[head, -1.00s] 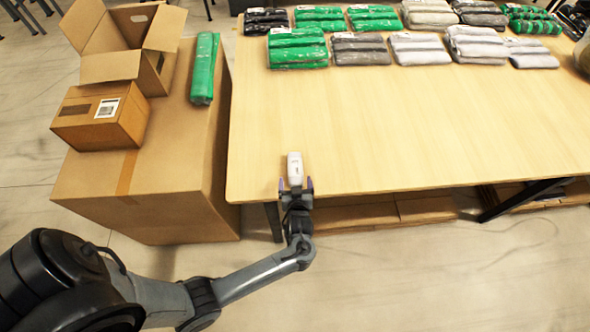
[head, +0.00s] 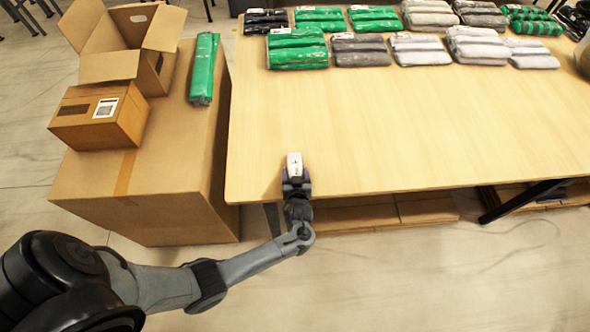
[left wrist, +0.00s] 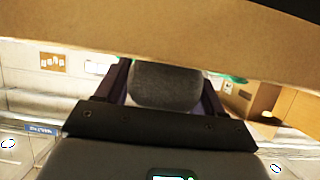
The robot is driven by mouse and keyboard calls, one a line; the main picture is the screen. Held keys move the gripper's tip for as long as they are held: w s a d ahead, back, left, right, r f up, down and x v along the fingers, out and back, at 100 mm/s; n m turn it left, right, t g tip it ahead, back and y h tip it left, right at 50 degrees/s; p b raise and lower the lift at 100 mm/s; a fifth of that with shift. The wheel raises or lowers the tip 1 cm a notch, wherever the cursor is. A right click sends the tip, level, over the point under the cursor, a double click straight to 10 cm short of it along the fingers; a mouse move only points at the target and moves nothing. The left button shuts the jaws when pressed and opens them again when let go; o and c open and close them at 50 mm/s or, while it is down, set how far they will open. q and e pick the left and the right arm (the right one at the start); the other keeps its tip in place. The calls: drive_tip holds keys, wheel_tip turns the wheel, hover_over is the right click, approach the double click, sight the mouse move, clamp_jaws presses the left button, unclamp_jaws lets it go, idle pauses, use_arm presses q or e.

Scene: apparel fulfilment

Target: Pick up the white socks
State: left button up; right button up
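The white socks (head: 294,164), a small white bundle with a tag, are at the near left edge of the table. In the head view my left gripper (head: 297,184) has its purple fingers close against both sides of the bundle's near end. In the left wrist view the bundle's end (left wrist: 165,86) shows as a shaded grey shape between the two fingers, which look shut on it. I cannot tell whether the bundle is clear of the tabletop. My right gripper is not in view.
The wooden table (head: 400,130) is bare in the middle. Green, grey and white folded garments line its far side. At left a large carton (head: 160,190) bears an open box (head: 110,68), a closed box (head: 95,125) and a green package (head: 204,68).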

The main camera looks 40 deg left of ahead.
use_arm(q)
drive_tip(key=c, duration=0.6)
